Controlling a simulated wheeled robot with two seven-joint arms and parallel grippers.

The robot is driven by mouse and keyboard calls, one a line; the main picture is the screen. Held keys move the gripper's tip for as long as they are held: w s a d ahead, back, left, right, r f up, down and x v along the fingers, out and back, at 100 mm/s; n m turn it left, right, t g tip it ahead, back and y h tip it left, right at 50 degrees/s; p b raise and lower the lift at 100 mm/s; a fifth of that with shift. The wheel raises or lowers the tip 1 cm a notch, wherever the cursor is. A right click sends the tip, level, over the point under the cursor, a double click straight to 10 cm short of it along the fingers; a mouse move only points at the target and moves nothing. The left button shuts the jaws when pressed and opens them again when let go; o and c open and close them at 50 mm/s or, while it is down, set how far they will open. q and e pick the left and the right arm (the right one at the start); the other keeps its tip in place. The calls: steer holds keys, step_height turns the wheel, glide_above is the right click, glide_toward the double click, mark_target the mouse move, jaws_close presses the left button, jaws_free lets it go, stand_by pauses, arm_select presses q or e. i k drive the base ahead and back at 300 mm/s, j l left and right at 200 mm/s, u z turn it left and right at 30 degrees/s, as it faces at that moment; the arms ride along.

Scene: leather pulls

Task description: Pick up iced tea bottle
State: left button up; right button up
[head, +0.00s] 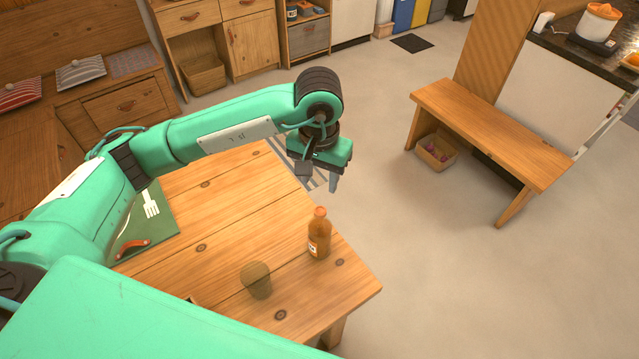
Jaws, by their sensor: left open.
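The iced tea bottle (319,234) stands upright on the wooden table (220,215), near its right edge. It is orange-brown with an orange cap and a pale label. My left gripper (320,175) is open and empty, above the far right part of the table. It is beyond the bottle and higher, apart from it. My right gripper is not in view.
A see-through glass (256,280) stands left of and nearer than the bottle. A green placemat (150,222) with a white fork lies at the left under my arm. A wooden bench (490,130) stands on the floor at the right. Open floor lies between table and bench.

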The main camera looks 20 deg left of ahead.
mark_target(320, 226)
steer(key=k+l, duration=0.2)
steer(key=k, duration=0.3)
steer(key=k+l, duration=0.2)
steer(key=k, duration=0.25)
steer(key=k+l, duration=0.2)
steer(key=k, duration=0.3)
